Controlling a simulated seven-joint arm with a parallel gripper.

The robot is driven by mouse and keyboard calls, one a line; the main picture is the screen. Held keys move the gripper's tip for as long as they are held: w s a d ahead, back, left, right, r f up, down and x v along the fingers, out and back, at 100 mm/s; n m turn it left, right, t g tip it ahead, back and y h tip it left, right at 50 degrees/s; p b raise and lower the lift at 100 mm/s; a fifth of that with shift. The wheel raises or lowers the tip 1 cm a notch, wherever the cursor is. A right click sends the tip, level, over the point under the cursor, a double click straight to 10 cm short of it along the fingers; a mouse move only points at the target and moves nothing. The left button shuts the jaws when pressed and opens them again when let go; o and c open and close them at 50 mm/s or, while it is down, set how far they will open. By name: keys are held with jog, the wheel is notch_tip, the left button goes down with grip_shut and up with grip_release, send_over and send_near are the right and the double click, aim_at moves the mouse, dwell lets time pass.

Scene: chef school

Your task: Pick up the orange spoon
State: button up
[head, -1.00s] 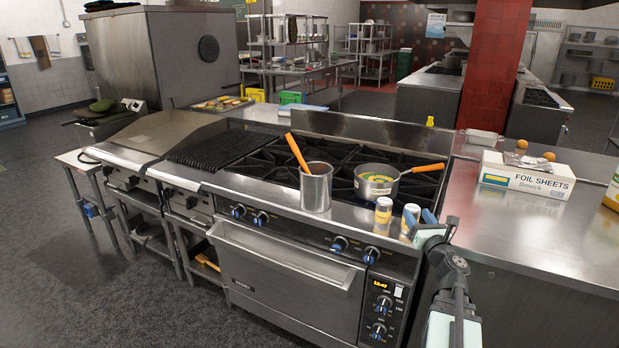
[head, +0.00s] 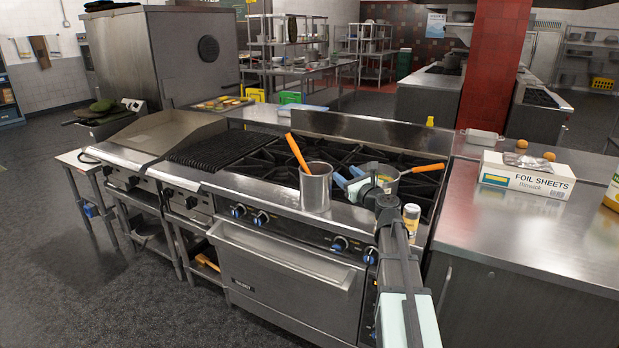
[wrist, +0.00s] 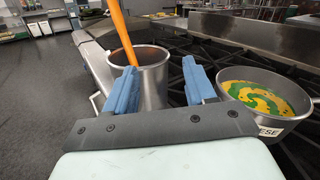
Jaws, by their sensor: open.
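The orange spoon (head: 297,151) stands tilted in a steel pot (head: 316,188) at the front of the stove, its handle sticking up and leaning left. Its lower end is hidden inside the pot. In the wrist view the orange handle (wrist: 122,32) rises ahead of my blue fingertips (wrist: 161,80), nearer the left finger. The steel pot (wrist: 152,82) shows behind and between the fingers, and no contact is visible.
A saucepan (wrist: 285,115) of yellow and green food sits right of my gripper, with its own orange handle (head: 428,167). A shaker (head: 411,215) stands beside my arm. A foil sheets box (head: 525,176) lies on the right counter. The griddle (head: 150,131) at left is clear.

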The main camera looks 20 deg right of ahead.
aim_at(297, 149)
jog(key=w+a+r+n, duration=0.1)
jog(key=w+a, duration=0.2)
jog(key=w, duration=0.1)
jog(key=w+a+r+y, duration=0.1)
jog(key=w+a, duration=0.3)
jog(key=w, duration=0.1)
jog(key=w+a+r+n+g, duration=0.1)
jog(key=w+a, duration=0.2)
jog(key=w, duration=0.2)
jog(key=shift+w+a+r+n, duration=0.1)
jog(key=shift+a+r+n, duration=0.2)
jog(key=shift+a+r, duration=0.05)
jog(key=shift+a+x, duration=0.15)
jog(key=shift+x, duration=1.4)
jog(key=shift+a+x, duration=0.15)
jog(key=shift+x, duration=1.35)
jog(key=shift+r, duration=0.1)
grip_shut()
